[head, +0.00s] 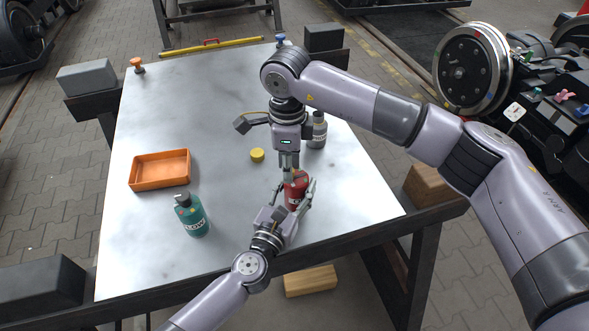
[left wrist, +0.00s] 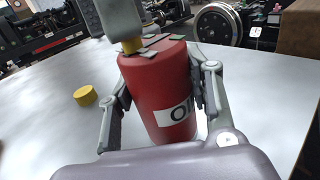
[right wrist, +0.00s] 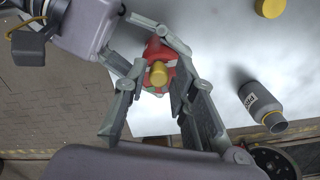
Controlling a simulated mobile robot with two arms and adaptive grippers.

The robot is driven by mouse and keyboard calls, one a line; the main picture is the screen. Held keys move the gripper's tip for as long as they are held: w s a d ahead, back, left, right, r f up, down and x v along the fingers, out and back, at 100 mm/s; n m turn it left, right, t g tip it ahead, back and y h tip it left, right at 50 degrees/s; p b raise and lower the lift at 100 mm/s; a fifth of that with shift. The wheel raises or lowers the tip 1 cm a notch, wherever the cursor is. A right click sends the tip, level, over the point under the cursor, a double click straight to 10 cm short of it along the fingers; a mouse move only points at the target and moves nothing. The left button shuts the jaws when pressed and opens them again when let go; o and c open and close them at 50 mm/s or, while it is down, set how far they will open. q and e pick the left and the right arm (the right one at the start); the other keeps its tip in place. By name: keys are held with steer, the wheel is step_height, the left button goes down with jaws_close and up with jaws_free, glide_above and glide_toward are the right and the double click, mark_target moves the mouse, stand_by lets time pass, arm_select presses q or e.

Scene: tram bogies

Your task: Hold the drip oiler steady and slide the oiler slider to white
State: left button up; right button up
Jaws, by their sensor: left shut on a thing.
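The drip oiler (head: 298,190) is a red can with a white label; it stands upright near the table's front right. My left gripper (head: 291,203) is shut around its body, one finger on each side in the left wrist view (left wrist: 160,100). The yellow slider knob (right wrist: 158,75) is on the oiler's top, with a little green beside it. My right gripper (right wrist: 157,78) points down over the top with its fingers apart, the knob between their tips with a gap. In the left wrist view it hides part of the coloured marks; which colour the slider is at cannot be told.
A yellow cap (head: 257,155) and a dark grey bottle (head: 318,132) stand close behind the oiler. A teal bottle (head: 191,216) and an orange tray (head: 160,169) are at the left. The table (head: 150,250) is bare at the front left. A tram bogie (head: 476,65) is at the right.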

steer(key=shift+o, duration=1.3)
step_height(320, 180, up, 12)
arm_select(q)
steer(key=o, duration=1.3)
steer(key=v, duration=1.2)
